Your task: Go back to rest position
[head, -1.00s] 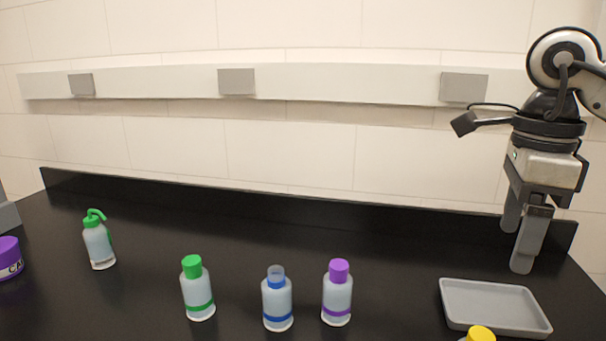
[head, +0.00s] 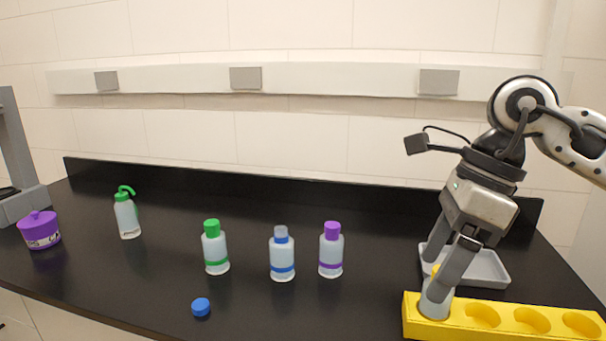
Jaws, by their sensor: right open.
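My right gripper (head: 453,262) hangs tilted at the right, fingers pointing down and jaws open. Its fingers overlap a bottle with a yellow cap (head: 436,270) in the picture and hide part of it; I cannot tell whether they touch it. That bottle stands in the leftmost hole of the yellow rack (head: 470,328). My left gripper is not in view. A green-capped bottle (head: 215,250), an uncapped blue-banded bottle (head: 282,257) and a purple-capped bottle (head: 331,252) stand upright mid-counter. A loose blue cap (head: 201,307) lies in front.
A grey tray (head: 487,268) lies behind the rack, partly hidden by my gripper. A green-topped wash bottle (head: 127,217), a purple lidded pot (head: 39,230) and a grey stand (head: 20,203) are at left. The black counter (head: 110,280) is clear at front left.

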